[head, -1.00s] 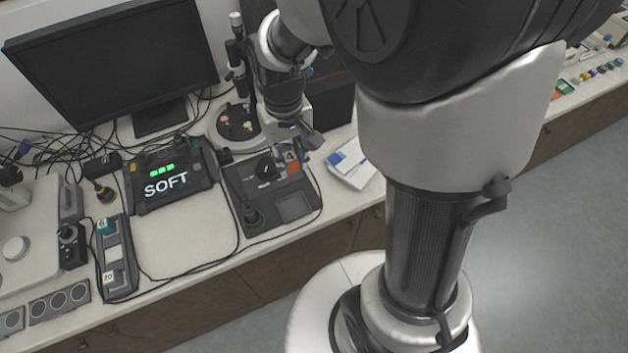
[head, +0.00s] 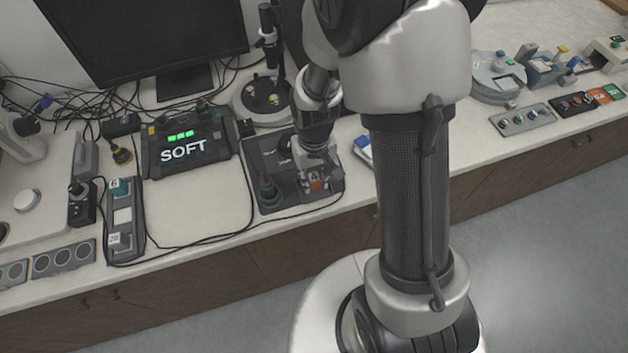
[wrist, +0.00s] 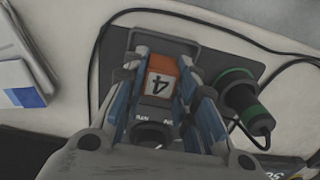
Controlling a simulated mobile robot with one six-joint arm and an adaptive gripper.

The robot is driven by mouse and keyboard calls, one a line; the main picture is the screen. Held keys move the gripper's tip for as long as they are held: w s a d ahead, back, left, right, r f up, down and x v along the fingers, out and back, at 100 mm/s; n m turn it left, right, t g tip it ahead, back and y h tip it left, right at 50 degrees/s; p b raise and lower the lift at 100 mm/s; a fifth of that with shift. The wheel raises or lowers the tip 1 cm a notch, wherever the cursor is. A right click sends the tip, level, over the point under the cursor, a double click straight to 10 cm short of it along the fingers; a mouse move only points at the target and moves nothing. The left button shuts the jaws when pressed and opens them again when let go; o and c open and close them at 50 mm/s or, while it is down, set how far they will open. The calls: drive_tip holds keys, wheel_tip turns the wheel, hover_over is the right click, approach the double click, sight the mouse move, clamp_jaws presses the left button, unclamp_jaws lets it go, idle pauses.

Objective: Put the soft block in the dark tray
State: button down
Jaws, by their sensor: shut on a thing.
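My gripper (head: 316,178) is shut on a block with an orange part and a white face marked 4; the block also shows in the wrist view (wrist: 160,84). The gripper points down over the front right part of a dark grey plate (head: 262,160), where a squarish tray-like rim (wrist: 198,48) surrounds the fingertips in the wrist view. The fingers hide much of the block, and I cannot tell whether it touches the tray floor. A dark device (head: 188,148) left of the plate shows "SOFT" with green lights.
A dark green-ringed knob (wrist: 246,104) stands on the plate beside the gripper. Cables run around the plate. A long holder (head: 124,220) with pieces marked 6 and 20 lies at the left. A microscope and a monitor (head: 150,40) stand behind. The counter between holder and plate is clear.

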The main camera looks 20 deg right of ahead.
drive_tip(key=shift+f, duration=0.75)
drive_tip(key=shift+f, duration=0.1)
drive_tip(key=c, duration=1.3)
unclamp_jaws()
wheel_tip(320, 180, up, 12)
drive_tip(key=p, duration=0.4)
wheel_tip(320, 180, up, 10)
drive_tip(key=t, duration=0.2)
hover_over(314, 177)
drive_tip(key=s, duration=0.4)
drive_tip(key=s+r+t, duration=0.2)
drive_tip(key=s+r, duration=0.7)
drive_tip(key=s, duration=0.2)
drive_tip(key=shift+t, duration=0.3)
